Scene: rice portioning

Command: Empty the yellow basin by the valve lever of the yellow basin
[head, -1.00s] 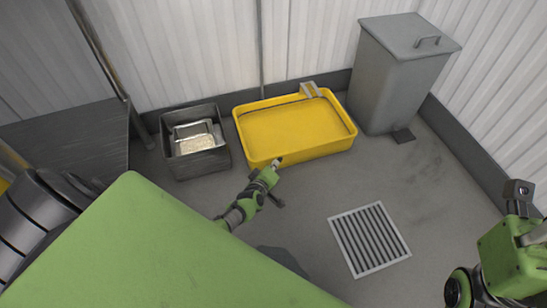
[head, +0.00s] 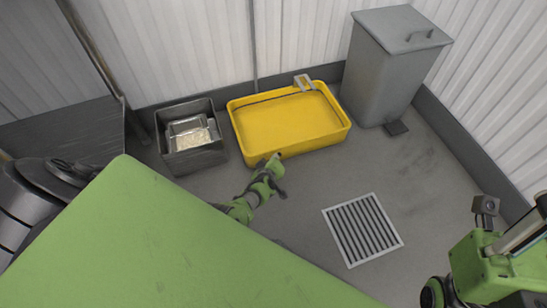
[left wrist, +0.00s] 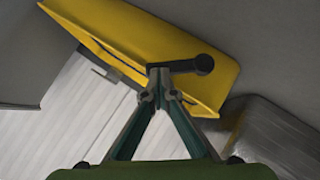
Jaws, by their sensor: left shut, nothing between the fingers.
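The yellow basin (head: 340,130) stands on the floor against the back wall in the head view. Its inside looks plain yellow, with no contents that I can make out. In the left wrist view the basin (left wrist: 190,45) fills the top, and its dark valve lever (left wrist: 203,65) sticks out sideways with a round knob at the right end. My left gripper (left wrist: 161,76) is shut and empty, its fingertips at the lever's left end; I cannot tell whether they touch it. In the head view my left gripper (head: 272,163) is at the basin's front side. My right gripper's fingers are not visible.
A grey bin (head: 385,75) with a lid and pedal stands right of the basin. A dark metal tub (head: 192,161) holding a metal pan (head: 190,136) with pale grains stands left. A floor grate (head: 362,230) lies in front, with clear floor around it.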

